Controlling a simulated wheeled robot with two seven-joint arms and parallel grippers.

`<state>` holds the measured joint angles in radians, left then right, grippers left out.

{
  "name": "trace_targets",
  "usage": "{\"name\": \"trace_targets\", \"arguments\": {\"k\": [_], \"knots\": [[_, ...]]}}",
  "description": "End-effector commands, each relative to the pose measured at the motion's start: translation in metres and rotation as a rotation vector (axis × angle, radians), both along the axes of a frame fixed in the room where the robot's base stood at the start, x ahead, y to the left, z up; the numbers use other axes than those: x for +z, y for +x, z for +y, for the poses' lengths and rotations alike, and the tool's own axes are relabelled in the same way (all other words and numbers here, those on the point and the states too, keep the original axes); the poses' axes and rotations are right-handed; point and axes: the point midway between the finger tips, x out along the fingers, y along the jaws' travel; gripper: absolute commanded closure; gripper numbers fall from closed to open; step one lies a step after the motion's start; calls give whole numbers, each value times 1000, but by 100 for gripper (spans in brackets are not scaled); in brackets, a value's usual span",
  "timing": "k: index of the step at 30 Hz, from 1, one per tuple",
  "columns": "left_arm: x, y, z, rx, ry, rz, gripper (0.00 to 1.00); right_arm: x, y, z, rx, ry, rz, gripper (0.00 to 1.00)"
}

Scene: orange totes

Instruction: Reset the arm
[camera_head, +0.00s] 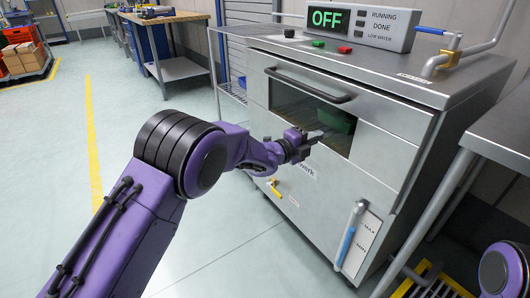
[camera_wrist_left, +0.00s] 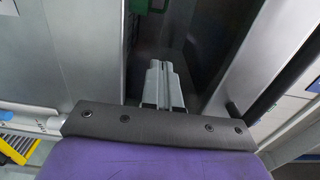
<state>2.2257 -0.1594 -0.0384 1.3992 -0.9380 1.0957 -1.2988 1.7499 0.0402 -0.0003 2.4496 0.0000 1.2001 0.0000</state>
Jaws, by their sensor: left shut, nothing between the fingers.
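My left arm (camera_head: 130,215) reaches in from the left in the head view, purple with dark joints. My left gripper (camera_head: 318,135) is shut and empty, in front of the window of a steel machine (camera_head: 390,150). In the left wrist view the two grey fingers of my left gripper (camera_wrist_left: 162,70) lie together, pointing at a dark opening or window. A green thing (camera_head: 337,120) shows behind the window; it also shows at the top of the left wrist view (camera_wrist_left: 150,5). At the lower right a purple piece of my right arm shows; its gripper is out of view.
The machine has a black handle (camera_head: 310,87), a display (camera_head: 358,24) reading OFF, and green and red buttons on top. A steel table (camera_head: 505,125) stands close on the right. A workbench (camera_head: 170,55) stands at the back left. The floor at left is clear, with a yellow line (camera_head: 92,145).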

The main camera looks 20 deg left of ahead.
Motion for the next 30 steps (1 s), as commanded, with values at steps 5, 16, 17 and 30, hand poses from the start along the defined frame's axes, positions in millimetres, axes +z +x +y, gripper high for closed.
{"name": "trace_targets", "arguments": {"k": [5,16,17,30], "knots": [[0,-39,22,-11,5,5,100,4,0,0,1,0,1,57],[-3,-88,64,0,-9,16,100,6,0,0,0,0,0,57],[-3,-88,64,0,-29,31,100,6,0,0,0,0,0,57],[-227,-226,176,911,-1388,856,100,6,0,0,0,0,0,57]]}}
